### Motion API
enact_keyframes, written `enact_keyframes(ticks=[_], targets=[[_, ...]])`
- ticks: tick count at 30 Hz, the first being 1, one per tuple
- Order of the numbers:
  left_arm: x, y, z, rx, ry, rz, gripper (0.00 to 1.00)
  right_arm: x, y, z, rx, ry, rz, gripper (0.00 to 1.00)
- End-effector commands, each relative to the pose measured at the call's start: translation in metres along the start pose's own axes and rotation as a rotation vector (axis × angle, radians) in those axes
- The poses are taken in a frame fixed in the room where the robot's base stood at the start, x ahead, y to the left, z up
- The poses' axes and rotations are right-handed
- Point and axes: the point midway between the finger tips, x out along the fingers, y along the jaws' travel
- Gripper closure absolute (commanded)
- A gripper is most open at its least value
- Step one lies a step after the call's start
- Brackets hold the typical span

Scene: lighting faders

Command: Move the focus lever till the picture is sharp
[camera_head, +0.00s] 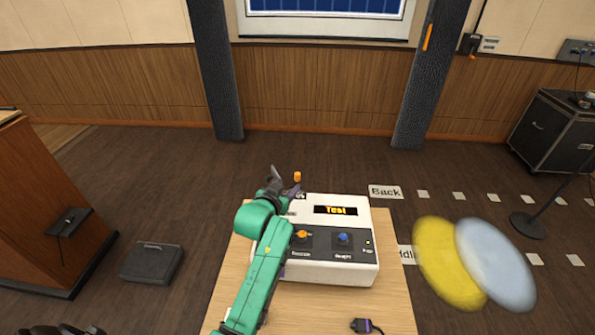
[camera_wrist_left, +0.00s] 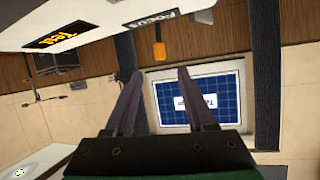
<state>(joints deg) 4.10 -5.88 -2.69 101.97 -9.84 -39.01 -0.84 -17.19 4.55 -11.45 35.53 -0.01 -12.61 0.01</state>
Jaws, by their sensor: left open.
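A white console (camera_head: 335,273) stands on a small wooden table, with a lit "Test" display (camera_head: 335,210). The orange focus lever (camera_head: 297,176) sticks up at its back left edge; it also shows beside the "Focus" label in the left wrist view (camera_wrist_left: 159,50). My left gripper (camera_head: 286,180) is open and empty just left of the lever. In the left wrist view the lever lies beyond the fingertips (camera_wrist_left: 155,73), seen between them, apart from both. The picture on the wall, a blue grid with a white label (camera_wrist_left: 221,84), is too small to judge for sharpness. My right gripper is out of view.
An orange knob (camera_head: 302,234) and a blue knob (camera_head: 343,238) sit on the console front. A dark plug-like object (camera_head: 362,325) lies on the table (camera_head: 310,310). Yellow (camera_head: 440,265) and pale blue (camera_head: 495,265) light spots overlap at the right. A wooden desk (camera_head: 40,205) stands left.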

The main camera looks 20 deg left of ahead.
Motion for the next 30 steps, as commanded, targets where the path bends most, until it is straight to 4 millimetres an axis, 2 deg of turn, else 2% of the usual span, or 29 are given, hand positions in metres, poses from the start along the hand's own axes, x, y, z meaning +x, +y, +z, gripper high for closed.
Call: enact_keyframes(ticks=[9, 15, 19, 27, 29, 30], targets=[[0.070, 0.000, -0.002, 0.004, 0.003, -0.001, 0.45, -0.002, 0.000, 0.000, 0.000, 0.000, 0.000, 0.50], [0.102, -0.001, -0.002, 0.005, 0.005, -0.001, 0.45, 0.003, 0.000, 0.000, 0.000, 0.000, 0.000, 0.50], [0.111, 0.000, -0.002, 0.005, 0.005, -0.001, 0.45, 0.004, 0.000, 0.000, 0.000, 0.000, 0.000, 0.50], [0.112, 0.000, -0.002, 0.005, 0.005, -0.001, 0.45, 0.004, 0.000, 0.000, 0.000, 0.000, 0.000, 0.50], [0.112, 0.000, -0.002, 0.006, 0.005, -0.001, 0.68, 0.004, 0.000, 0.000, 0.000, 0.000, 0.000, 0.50], [0.112, 0.000, -0.002, 0.006, 0.005, -0.001, 0.83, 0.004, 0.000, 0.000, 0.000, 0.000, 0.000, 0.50]])
